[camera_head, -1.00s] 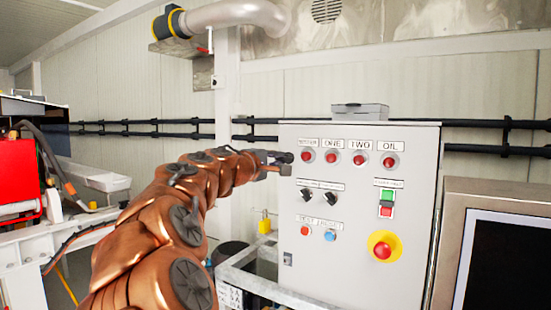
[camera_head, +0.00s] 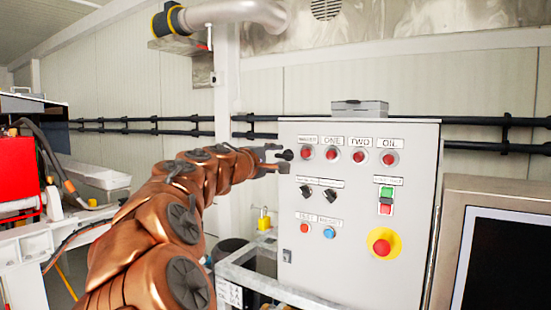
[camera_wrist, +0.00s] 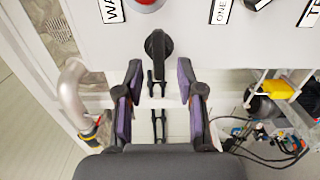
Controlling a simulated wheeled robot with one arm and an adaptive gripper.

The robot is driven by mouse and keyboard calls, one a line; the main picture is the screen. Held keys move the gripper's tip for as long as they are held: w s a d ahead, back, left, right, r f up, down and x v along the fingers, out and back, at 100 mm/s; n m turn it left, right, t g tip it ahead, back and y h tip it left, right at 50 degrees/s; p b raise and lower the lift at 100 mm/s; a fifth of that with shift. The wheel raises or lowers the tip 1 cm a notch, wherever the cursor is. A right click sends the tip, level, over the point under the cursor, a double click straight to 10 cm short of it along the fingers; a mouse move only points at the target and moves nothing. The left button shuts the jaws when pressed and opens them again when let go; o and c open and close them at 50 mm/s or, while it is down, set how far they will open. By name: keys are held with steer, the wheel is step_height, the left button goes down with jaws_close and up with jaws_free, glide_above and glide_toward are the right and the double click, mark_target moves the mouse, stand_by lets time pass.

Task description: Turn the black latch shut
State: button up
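The black latch (camera_head: 288,155) sits near the upper left edge of the grey control cabinet (camera_head: 345,270). In the wrist view the latch (camera_wrist: 158,44) shows as a dark rounded knob on the pale panel, close to its edge. My gripper (camera_head: 277,158) is at this edge, beside the latch. In the wrist view my gripper (camera_wrist: 160,70) is open, with its dark, purple-lined fingers left and right of the latch's line. The latch lies just beyond the fingertips, between their lines. I see nothing held, and cannot tell whether a finger touches the latch.
A row of red buttons (camera_head: 332,153) runs right of the latch. Two black selector knobs (camera_head: 330,195) and a yellow-ringed emergency stop (camera_head: 382,247) are lower on the panel. Black pipes (camera_head: 150,132) run along the wall behind. A screen (camera_head: 505,260) stands at the right.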

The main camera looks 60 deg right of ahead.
steer(key=a, duration=1.1)
steer(key=shift+s+a, duration=0.25)
steer(key=shift+a, duration=0.1)
steer(key=s+a+f+m+y, duration=0.1)
steer(key=s+a+f+y, duration=0.25)
steer(key=f, duration=0.55)
steer(key=s+a+f+m+y, duration=0.1)
steer(key=s+a+f+y, duration=0.15)
steer(key=a+f, duration=0.45)
steer(key=s+a+f+m+y, duration=0.15)
steer(key=f+y, duration=0.25)
steer(key=f, duration=0.6)
steer(key=s+a+f+n+y, duration=0.1)
steer(key=s+a+f+y, duration=0.1)
steer(key=s+a+f, duration=0.2)
steer(key=s+a+f+n+g+y, duration=0.1)
steer(key=s+a+f+y, duration=0.2)
steer(key=a+f, duration=0.3)
steer(key=s+a+f+n+g+y, duration=0.1)
steer(key=s+a+f+y, duration=0.2)
steer(key=a, duration=1)
step_height(320, 180, down, 3)
steer(key=s, duration=0.2)
steer(key=shift+s, duration=0.3)
